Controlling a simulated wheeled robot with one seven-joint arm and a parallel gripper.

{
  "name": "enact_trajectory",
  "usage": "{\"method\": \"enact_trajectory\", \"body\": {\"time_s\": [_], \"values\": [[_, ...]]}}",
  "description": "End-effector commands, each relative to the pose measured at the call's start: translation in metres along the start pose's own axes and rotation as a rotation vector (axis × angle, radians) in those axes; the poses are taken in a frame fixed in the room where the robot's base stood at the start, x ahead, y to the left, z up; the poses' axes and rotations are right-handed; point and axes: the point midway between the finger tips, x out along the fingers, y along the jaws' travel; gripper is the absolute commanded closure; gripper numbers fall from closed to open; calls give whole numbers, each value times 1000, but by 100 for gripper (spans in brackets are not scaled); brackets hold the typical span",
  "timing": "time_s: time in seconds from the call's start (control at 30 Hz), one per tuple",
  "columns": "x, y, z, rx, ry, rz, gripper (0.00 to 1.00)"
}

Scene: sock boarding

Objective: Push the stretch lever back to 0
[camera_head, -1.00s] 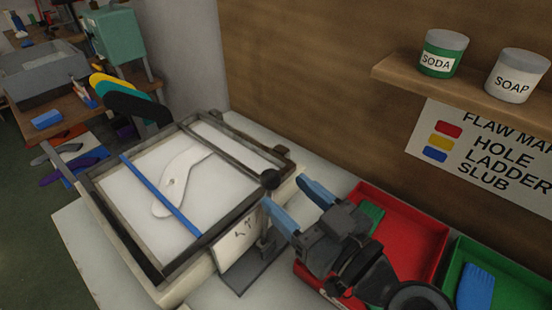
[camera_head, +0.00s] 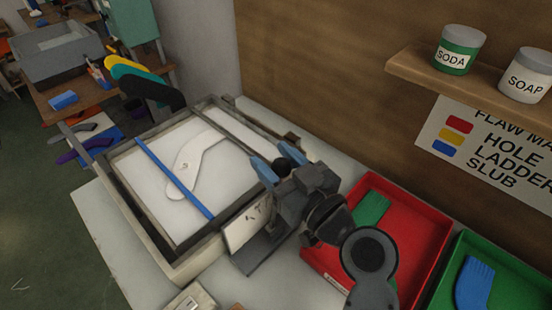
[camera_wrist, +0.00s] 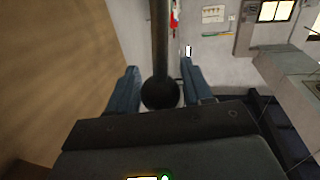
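The stretch lever is a dark rod with a black ball knob, at the right side of the boarding frame (camera_head: 185,262). In the wrist view the knob (camera_wrist: 160,92) sits between the two blue fingers of my gripper (camera_wrist: 160,84), with the rod running up from it. My gripper (camera_head: 269,160) is open around the knob in the head view too, the gap on each side very narrow; contact is unclear. A white plate with dark marks (camera_head: 246,228) is on the frame's near right side, its marks too small to read.
A red tray (camera_head: 410,215) with a green piece stands right of my gripper. A green tray (camera_head: 443,292) with a blue piece is farther right. A wooden wall (camera_head: 330,90) rises behind, with a shelf (camera_head: 430,80) of jars. Colored boards (camera_head: 140,90) stand behind the frame.

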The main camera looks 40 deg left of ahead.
Motion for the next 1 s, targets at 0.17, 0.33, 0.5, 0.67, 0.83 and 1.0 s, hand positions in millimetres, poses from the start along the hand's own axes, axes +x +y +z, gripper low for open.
{"method": "enact_trajectory", "body": {"time_s": [0.17,0.33,0.5,0.67,0.83,1.0], "values": [[0,0,0,0,0,0,68],[0,0,0,0,0,0,84],[0,0,0,0,0,0,100],[0,0,0,0,0,0,100],[1,4,2,19,-3,0,100],[4,26,10,129,-21,3,100]]}}
